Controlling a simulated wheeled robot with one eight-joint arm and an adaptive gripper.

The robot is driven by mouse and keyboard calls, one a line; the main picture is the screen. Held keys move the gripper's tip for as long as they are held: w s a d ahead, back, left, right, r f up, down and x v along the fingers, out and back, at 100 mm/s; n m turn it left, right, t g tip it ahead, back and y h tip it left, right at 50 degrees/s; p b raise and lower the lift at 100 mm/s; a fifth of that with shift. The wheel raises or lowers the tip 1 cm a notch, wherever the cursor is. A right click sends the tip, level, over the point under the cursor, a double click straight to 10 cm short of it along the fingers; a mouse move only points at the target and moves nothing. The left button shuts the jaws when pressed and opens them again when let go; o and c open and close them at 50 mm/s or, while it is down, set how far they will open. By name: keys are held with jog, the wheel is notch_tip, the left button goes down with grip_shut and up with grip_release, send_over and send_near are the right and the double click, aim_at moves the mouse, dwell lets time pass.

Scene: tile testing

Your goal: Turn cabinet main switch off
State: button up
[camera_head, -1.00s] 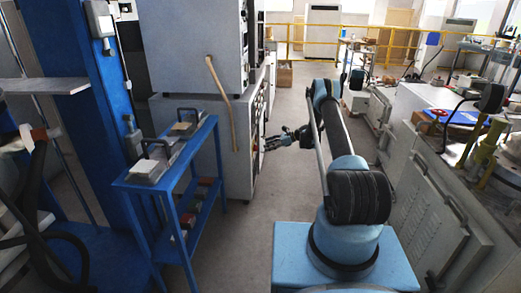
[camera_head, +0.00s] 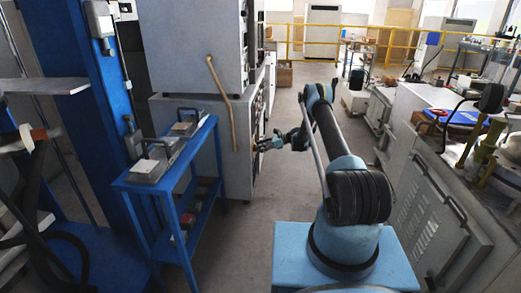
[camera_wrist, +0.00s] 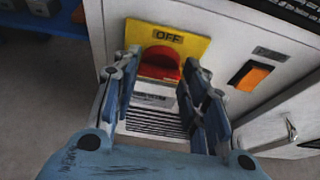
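The cabinet (camera_head: 197,110) is a pale grey metal box left of centre in the head view. In the wrist view its front panel (camera_wrist: 215,25) carries a yellow plate (camera_wrist: 197,45) marked OFF with a red switch knob (camera_wrist: 160,60) in it. My gripper (camera_wrist: 160,68) is open, with one finger to the left and one to the right of the red knob. I cannot tell whether either finger touches it. In the head view my gripper (camera_head: 264,144) is close to the cabinet's front side, and the switch cannot be made out there.
An orange rocker switch (camera_wrist: 250,76) sits right of the yellow plate, and a metal door handle (camera_wrist: 290,128) sticks out lower right. A blue shelf stand (camera_head: 160,190) is beside the cabinet. The aisle floor (camera_head: 285,100) beyond my arm looks clear.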

jog(key=shift+a, duration=0.2)
jog(key=shift+d, duration=0.2)
jog(key=shift+s+f+n+t+y, duration=0.2)
jog(key=shift+s+n+t+y, duration=0.15)
jog(key=shift+n+t, duration=1.05)
jog(key=shift+s+f+n+t+y, duration=0.25)
jog(key=shift+n+t, duration=0.5)
jog(key=shift+n, duration=1.4)
jog(key=shift+s+f+n+t+y, duration=0.35)
jog(key=shift+n+t, duration=0.7)
jog(key=shift+n, duration=0.7)
jog(key=shift+w+r, duration=0.1)
jog(key=shift+r, duration=0.05)
jog(key=o, duration=1.1)
jog(key=shift+d, duration=0.1)
